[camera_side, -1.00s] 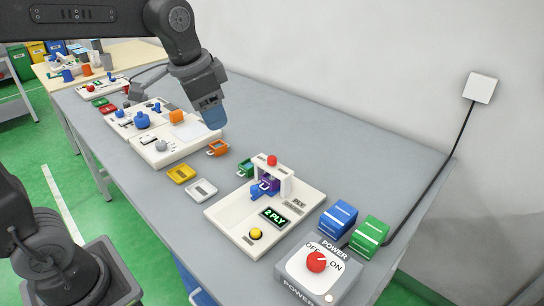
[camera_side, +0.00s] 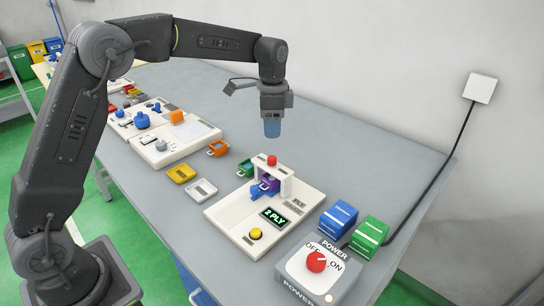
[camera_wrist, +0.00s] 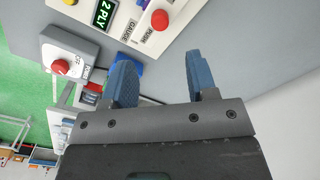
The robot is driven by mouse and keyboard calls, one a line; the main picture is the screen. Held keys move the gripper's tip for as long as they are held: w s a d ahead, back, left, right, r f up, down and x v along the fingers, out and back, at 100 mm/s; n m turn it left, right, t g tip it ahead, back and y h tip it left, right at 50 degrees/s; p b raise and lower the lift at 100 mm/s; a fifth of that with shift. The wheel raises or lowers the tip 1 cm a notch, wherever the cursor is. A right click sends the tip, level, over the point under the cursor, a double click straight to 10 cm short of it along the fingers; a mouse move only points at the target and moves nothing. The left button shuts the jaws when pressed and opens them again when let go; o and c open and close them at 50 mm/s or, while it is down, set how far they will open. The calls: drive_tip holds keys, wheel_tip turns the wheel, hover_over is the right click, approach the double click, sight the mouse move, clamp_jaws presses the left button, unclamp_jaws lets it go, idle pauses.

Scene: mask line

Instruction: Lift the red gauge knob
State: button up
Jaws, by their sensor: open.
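The red gauge knob (camera_side: 272,160) is a small round knob on top of the white bridge of the "2 PLY" gauge unit (camera_side: 230,232). In the wrist view the red knob (camera_wrist: 160,19) shows near the top edge, by the "GAUGE" and "PUSH" lettering, beyond my fingertips. My gripper (camera_side: 272,129) points down, above the knob in the side view, with a gap between them. In the wrist view its two blue fingers (camera_wrist: 161,72) are apart with nothing between them.
A power box with a red dial (camera_side: 316,261) stands at the front right, with blue (camera_side: 338,222) and green (camera_side: 369,235) blocks behind it. Yellow (camera_side: 181,174) and white (camera_side: 201,190) trays lie left of the gauge unit.

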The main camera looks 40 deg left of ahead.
sight(272, 157)
wheel_tip(272, 157, down, 10)
idle(0.4)
clamp_jaws()
idle(0.4)
